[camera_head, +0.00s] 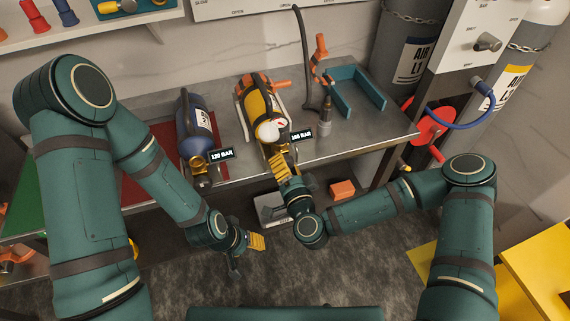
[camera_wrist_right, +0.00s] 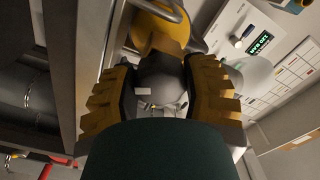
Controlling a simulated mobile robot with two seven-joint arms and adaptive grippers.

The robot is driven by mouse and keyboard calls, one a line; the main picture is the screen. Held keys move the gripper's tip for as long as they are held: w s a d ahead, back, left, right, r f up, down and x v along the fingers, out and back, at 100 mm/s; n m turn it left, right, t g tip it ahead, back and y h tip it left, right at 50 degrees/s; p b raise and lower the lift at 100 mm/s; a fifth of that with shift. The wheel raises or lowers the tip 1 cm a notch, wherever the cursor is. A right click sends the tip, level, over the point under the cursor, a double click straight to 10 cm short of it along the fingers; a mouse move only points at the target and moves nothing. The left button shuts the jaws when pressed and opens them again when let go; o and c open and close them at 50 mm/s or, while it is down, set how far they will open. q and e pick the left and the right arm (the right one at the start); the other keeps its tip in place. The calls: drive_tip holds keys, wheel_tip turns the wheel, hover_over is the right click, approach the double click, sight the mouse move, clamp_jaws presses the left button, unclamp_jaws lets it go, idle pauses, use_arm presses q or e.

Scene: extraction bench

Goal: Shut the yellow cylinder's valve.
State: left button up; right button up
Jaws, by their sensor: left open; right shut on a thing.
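The yellow cylinder (camera_head: 256,103) lies on the metal bench with its valve end towards the front edge. A small display reading 160 BAR (camera_head: 301,135) is at that end. In the right wrist view the yellow cylinder (camera_wrist_right: 168,22) is beyond the fingers. My right gripper (camera_head: 281,164) is at the valve end, its yellow fingers shut on the valve (camera_wrist_right: 162,82), which shows as a rounded grey part between them. The fingers partly hide it. My left gripper (camera_head: 257,243) is open and empty, low in front of the bench, away from the cylinder.
A blue cylinder (camera_head: 193,122) with a 120 BAR display (camera_head: 221,154) lies to the left. A grey-and-orange tool (camera_head: 325,100) with a black hose and a blue bracket (camera_head: 357,90) are to the right. An orange block (camera_head: 342,189) sits below the bench.

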drive_tip(key=m, duration=0.4)
drive_tip(key=shift+m, duration=0.3)
drive_tip(key=m, duration=0.5)
drive_tip(key=shift+r, duration=0.15)
drive_tip(key=m, duration=0.5)
drive_tip(key=shift+r+m, duration=0.1)
drive_tip(key=shift+m, duration=0.3)
drive_tip(key=m, duration=0.4)
drive_tip(key=shift+m, duration=0.3)
drive_tip(key=m, duration=0.5)
drive_tip(key=shift+w+d+r+m+b, duration=0.1)
drive_tip(key=shift+d+m+b, duration=0.1)
drive_tip(key=shift+m+b, duration=0.15)
drive_tip(key=m, duration=0.5)
drive_tip(key=shift+b, duration=0.4)
drive_tip(key=m, duration=0.4)
drive_tip(key=shift+d+m, duration=0.1)
drive_tip(key=shift+m, duration=0.25)
drive_tip(key=m, duration=0.4)
drive_tip(key=shift+m, duration=0.4)
